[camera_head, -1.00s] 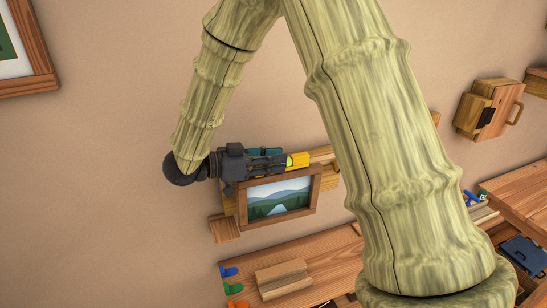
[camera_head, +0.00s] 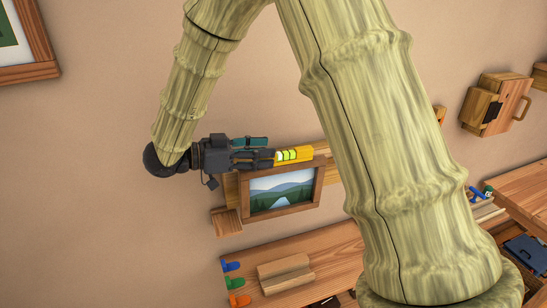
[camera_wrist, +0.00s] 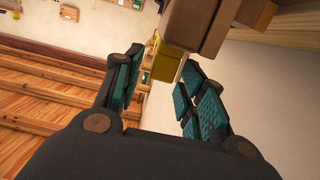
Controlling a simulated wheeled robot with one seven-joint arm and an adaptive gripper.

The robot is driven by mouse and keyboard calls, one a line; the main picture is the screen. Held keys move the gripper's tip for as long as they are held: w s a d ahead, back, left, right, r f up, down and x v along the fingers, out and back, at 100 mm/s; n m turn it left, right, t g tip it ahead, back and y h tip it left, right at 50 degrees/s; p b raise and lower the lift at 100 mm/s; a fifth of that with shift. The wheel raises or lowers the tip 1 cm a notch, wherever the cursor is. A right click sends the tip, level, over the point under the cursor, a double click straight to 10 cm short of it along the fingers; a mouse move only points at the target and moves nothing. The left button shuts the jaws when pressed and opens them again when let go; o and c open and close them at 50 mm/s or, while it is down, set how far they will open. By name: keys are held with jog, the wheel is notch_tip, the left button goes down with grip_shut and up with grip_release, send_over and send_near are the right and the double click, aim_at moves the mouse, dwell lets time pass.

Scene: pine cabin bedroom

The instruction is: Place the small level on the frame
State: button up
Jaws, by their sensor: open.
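The small yellow level (camera_head: 294,155), with bright green vials, lies along the top edge of the picture frame (camera_head: 318,187), toward its right half. The frame holds a mountain and river picture and hangs slightly tilted in the view. My gripper (camera_head: 262,150) is open and empty, just left of the level at the frame's top. In the wrist view, the teal-padded fingers (camera_wrist: 160,92) stand apart, with the yellow end of the level (camera_wrist: 166,62) beyond them. The brown frame corner (camera_wrist: 195,25) is beside it. Any slight contact between fingers and level cannot be told.
A wooden shelf (camera_head: 330,256) below holds a wooden block (camera_head: 285,273) and coloured pegs (camera_head: 236,283). A small wooden ledge (camera_head: 227,222) is at the frame's lower left. A wall cabinet (camera_head: 495,103) hangs at right.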

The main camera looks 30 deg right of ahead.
jog(key=b+v, duration=0.2)
jog(key=v, duration=0.5)
jog(key=shift+a+b, duration=0.3)
jog(key=shift+a, duration=0.1)
